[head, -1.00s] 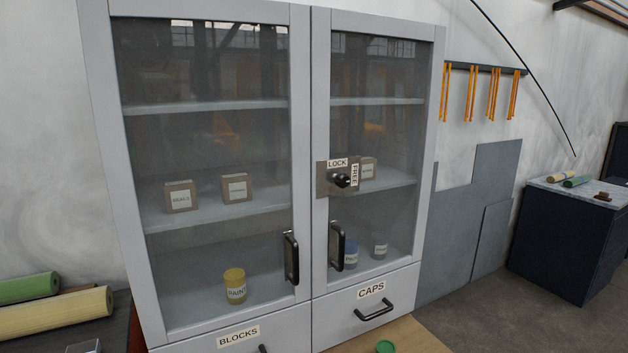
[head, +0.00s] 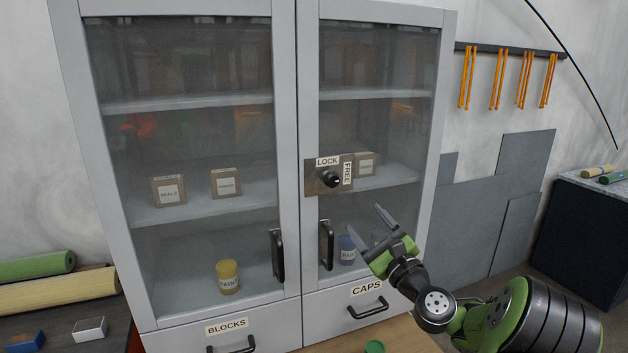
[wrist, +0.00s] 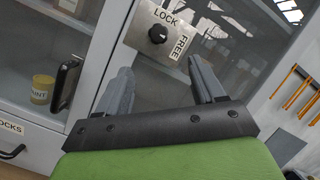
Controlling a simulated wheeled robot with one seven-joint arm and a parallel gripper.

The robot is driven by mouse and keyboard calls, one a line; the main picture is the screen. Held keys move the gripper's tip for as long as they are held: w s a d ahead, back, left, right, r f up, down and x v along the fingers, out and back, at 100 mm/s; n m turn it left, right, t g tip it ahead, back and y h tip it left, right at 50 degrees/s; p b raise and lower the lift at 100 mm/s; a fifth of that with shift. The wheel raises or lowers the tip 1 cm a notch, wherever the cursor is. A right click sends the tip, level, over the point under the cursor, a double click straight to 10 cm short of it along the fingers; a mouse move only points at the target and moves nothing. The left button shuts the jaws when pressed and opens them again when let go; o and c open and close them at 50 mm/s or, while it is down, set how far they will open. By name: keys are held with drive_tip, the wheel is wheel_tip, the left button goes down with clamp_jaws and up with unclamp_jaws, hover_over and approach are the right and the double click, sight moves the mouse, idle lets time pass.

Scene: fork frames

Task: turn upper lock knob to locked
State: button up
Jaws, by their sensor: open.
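The lock knob (head: 330,179) is a black knob on a metal plate (head: 313,187) on the right glass door of the cabinet. A LOCK label (head: 327,161) is above it and a FREE label (head: 347,173) is to its right. In the wrist view the knob (wrist: 157,34) shows beyond the fingers, near the top, between them in the picture. My gripper (head: 366,221) is open and empty, below and to the right of the knob in the head view, and apart from it. I cannot clearly tell which label the knob points to.
Black door handles (head: 326,245) (head: 278,255) stand out below the knob. Drawers marked BLOCKS (head: 227,327) and CAPS (head: 366,288) are underneath. Behind the glass are small boxes and jars, such as the yellow paint jar (head: 228,277). Orange strips (head: 497,78) hang on the wall at right.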

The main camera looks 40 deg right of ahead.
sight(334, 182)
drive_tip(key=p+x, duration=0.2)
drive_tip(key=x, duration=0.5)
drive_tip(key=p+x, duration=0.2)
drive_tip(key=x, duration=0.5)
drive_tip(key=shift+w+a+r, duration=0.15)
drive_tip(key=shift+w+a, duration=0.05)
drive_tip(key=shift+w, duration=0.05)
drive_tip(key=shift+w+d, duration=0.15)
drive_tip(key=shift+w, duration=0.1)
drive_tip(key=shift+c, duration=0.4)
drive_tip(key=c, duration=1)
